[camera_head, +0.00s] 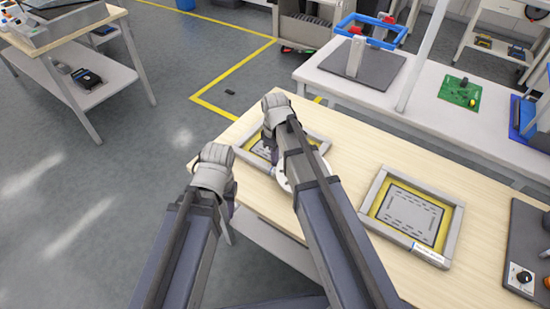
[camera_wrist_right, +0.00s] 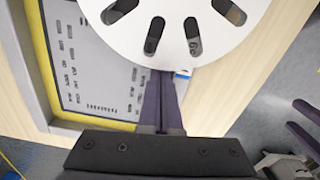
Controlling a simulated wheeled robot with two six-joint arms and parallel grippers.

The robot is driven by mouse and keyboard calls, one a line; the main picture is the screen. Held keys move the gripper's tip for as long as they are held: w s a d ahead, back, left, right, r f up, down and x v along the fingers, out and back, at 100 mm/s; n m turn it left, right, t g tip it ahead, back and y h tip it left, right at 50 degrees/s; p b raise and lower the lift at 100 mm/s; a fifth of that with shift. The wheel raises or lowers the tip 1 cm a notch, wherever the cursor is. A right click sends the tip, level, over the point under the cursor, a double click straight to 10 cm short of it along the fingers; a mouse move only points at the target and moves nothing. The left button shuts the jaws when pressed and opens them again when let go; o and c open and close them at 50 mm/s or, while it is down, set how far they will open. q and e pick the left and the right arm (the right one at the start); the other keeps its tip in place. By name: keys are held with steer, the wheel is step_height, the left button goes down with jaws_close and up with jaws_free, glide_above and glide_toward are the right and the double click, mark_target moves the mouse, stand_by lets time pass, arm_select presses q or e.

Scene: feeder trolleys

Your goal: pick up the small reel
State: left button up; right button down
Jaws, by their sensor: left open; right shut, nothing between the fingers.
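The small reel is a white disc with slots. In the right wrist view the reel (camera_wrist_right: 212,42) fills the top middle; in the head view only slivers of the reel (camera_head: 284,182) show around my right arm, over the near edge of a framed panel. My right gripper (camera_head: 275,112) is above the table in the head view, its fingers hidden. In the right wrist view the right gripper (camera_wrist_right: 163,76) has its fingers together, empty, tips at the reel's rim; I cannot tell if they touch. My left gripper (camera_head: 214,168) is off the table's left edge; its open fingers (camera_wrist_right: 304,124) show at the wrist view's right.
The framed panel (camera_head: 318,138) lies partly under my right arm. A second framed panel (camera_head: 376,188) lies to the right on the wooden table (camera_head: 345,140). A dark device with a knob (camera_head: 521,277) is at far right. A white bench (camera_head: 430,120) stands behind.

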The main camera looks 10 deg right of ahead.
steer(key=s+d, duration=0.1)
steer(key=d, duration=0.1)
steer(key=s+d, duration=0.2)
steer(key=shift+s+d, duration=0.15)
steer(key=shift+s, duration=0.1)
steer(key=shift+w, duration=0.1)
steer(key=shift+r, duration=0.15)
